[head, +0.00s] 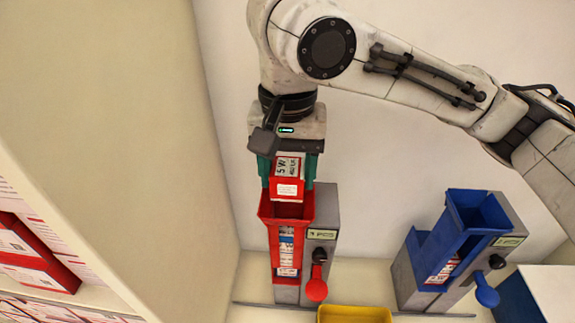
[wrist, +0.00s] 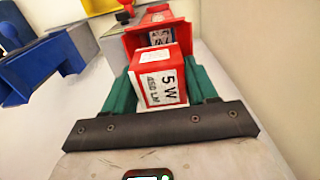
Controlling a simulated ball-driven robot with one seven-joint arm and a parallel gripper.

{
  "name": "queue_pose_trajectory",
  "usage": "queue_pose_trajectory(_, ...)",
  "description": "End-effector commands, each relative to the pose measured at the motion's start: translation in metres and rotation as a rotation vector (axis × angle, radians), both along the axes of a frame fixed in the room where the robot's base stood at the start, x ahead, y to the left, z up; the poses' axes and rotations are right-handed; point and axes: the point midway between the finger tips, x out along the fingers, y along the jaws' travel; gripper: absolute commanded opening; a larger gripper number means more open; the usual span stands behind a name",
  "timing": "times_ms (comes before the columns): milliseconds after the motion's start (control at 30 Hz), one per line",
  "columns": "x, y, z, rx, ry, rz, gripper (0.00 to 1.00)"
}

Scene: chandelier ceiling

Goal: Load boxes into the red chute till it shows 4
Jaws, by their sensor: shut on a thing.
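My gripper (head: 290,170) is shut on a red and white box (head: 287,186) marked "5 W". In the wrist view the box (wrist: 160,82) sits between the green fingers of my gripper (wrist: 160,90). The red chute (head: 287,240) stands below it, with a flared open top. The held box is right at the chute's mouth; I cannot tell whether its lower end is inside. Through the chute's front slot, boxes (head: 287,252) show stacked inside. A grey panel with a small greenish label (head: 321,234) is beside the chute; its reading is too small to make out.
A red lever (head: 317,288) sticks out at the red chute's right. A blue chute (head: 455,240) with a blue lever (head: 487,291) stands to the right. A yellow bin (head: 354,314) is at the bottom. Shelves with red and white boxes (head: 30,250) are at the left.

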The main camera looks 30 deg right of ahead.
Motion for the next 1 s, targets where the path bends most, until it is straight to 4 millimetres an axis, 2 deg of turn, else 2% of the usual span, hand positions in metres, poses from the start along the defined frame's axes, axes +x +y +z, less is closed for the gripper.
queue_pose_trajectory(367, 0.000, 0.000, -0.001, -0.001, -0.001, 0.000, 0.27)
queue_pose_trajectory(1000, 0.000, 0.000, -0.016, -0.001, 0.001, 0.000, 0.27)
